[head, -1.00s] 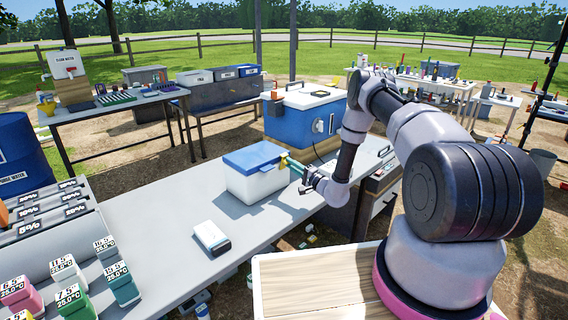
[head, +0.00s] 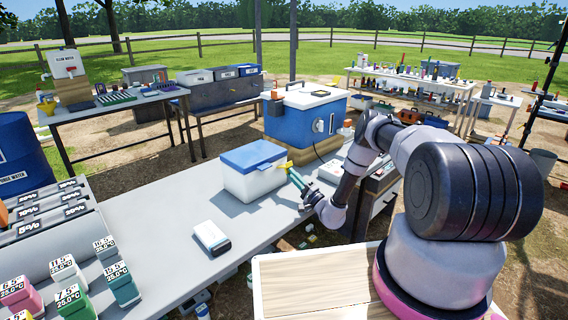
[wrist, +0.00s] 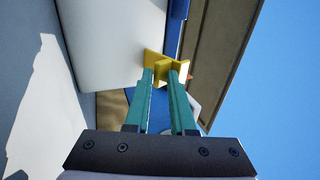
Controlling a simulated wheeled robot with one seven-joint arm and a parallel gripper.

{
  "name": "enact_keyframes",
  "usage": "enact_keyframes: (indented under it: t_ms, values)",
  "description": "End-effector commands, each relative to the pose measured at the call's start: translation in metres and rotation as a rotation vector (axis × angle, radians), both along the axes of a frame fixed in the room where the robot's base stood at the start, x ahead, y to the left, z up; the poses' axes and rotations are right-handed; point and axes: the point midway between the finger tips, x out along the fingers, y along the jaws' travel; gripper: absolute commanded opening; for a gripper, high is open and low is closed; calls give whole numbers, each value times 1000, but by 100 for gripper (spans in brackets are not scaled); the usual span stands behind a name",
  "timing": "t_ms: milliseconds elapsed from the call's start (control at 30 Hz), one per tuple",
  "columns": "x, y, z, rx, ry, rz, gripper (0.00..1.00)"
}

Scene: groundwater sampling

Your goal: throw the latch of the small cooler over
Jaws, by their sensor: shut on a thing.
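The small cooler (head: 254,185) has a white body and a blue lid (head: 254,156), which is closed. It stands on the grey table in the head view. Its yellow latch (head: 286,166) is on the right-hand side, close to the lid. My gripper (head: 291,174) reaches it from the lower right with green fingers. In the wrist view, my gripper (wrist: 163,71) has its two fingertips on either side of a part of the yellow latch (wrist: 156,58) and is shut on it. The white cooler wall (wrist: 112,40) is beside the fingers. The latch's hinge is not clearly visible.
A large blue cooler (head: 284,122) stands behind the small one. A white and dark device (head: 211,237) lies on the table in front. Colored labelled bottles (head: 73,300) stand at the lower left. The table (head: 165,225) is clear left of the small cooler.

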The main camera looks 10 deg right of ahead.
Motion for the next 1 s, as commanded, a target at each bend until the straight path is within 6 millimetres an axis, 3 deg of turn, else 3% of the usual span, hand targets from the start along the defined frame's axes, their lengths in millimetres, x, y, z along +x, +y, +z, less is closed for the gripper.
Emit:
enact_keyframes:
  t_ms: [833,867,900,933,1000]
  values:
    - [2,1,-12,29,-42,-2,0]
    - [2,1,-12,28,-41,-2,26]
    - [2,1,-12,28,-41,-2,41]
    - [2,1,-13,28,-41,-2,48]
    - [1,2,-13,28,-40,-2,48]
